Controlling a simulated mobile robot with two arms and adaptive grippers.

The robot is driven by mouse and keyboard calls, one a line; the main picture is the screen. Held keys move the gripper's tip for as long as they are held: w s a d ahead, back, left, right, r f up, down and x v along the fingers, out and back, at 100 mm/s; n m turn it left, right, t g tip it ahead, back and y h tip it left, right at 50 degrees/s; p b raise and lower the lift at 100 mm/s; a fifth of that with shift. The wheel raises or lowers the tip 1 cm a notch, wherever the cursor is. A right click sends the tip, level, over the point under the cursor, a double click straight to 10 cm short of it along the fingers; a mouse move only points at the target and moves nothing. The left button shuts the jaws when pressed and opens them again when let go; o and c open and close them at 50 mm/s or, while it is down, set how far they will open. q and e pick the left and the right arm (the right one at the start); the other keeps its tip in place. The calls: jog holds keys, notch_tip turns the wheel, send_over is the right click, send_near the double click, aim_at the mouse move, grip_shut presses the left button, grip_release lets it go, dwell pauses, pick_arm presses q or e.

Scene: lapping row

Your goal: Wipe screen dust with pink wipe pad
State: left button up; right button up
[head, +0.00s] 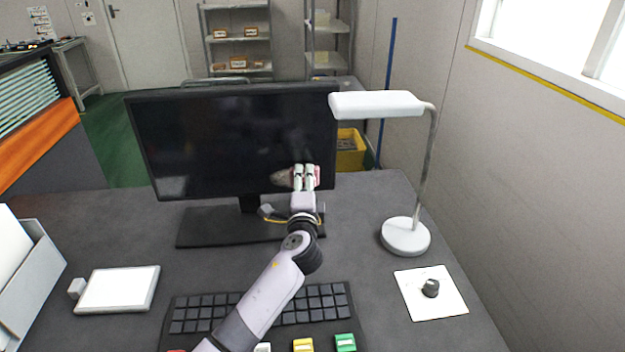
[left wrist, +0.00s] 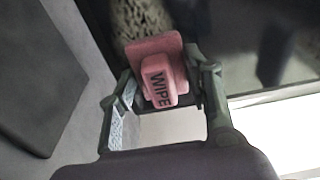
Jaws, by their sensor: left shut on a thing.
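The black monitor screen (head: 215,140) stands upright on the desk. A pale brownish dust patch (head: 283,178) shows low on the right part of the screen, and it also shows at the top of the left wrist view (left wrist: 140,17). My left gripper (head: 306,172) is in front of the screen's lower right, beside the dust. It is shut on the pink wipe pad (left wrist: 158,72), whose handle reads WIPE. The pad is close to the screen beside the dust; I cannot tell whether it touches. In the head view the fingers mostly hide the pad. My right gripper is not in view.
A white desk lamp (head: 405,237) stands right of the monitor, its head over the screen's top right corner. A keyboard (head: 200,314) lies in front. A white tablet (head: 118,289) lies left, and a white card (head: 445,300) with a dark knob lies right.

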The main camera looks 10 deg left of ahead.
aim_at(290, 179)
pick_arm(q)
jog(key=shift+s+a+r+p, duration=0.1)
jog(key=shift+s+a+p, duration=0.15)
jog(key=shift+a, duration=0.45)
jog(key=shift+s+a+p, duration=0.15)
jog(key=shift+a+p, duration=0.2)
jog(key=shift+a, duration=0.35)
jog(key=shift+s+a, duration=0.1)
jog(key=shift+a, duration=0.25)
jog(key=shift+s+a, duration=0.1)
jog(key=shift+a, duration=0.25)
jog(key=shift+s+a+p, duration=0.2)
jog(key=shift+a+p, duration=0.15)
jog(key=shift+a, duration=0.5)
jog(key=shift+s+a+p, duration=0.2)
jog(key=shift+a+p, duration=0.15)
jog(key=shift+a, duration=0.45)
jog(key=shift+s+a+r, duration=0.1)
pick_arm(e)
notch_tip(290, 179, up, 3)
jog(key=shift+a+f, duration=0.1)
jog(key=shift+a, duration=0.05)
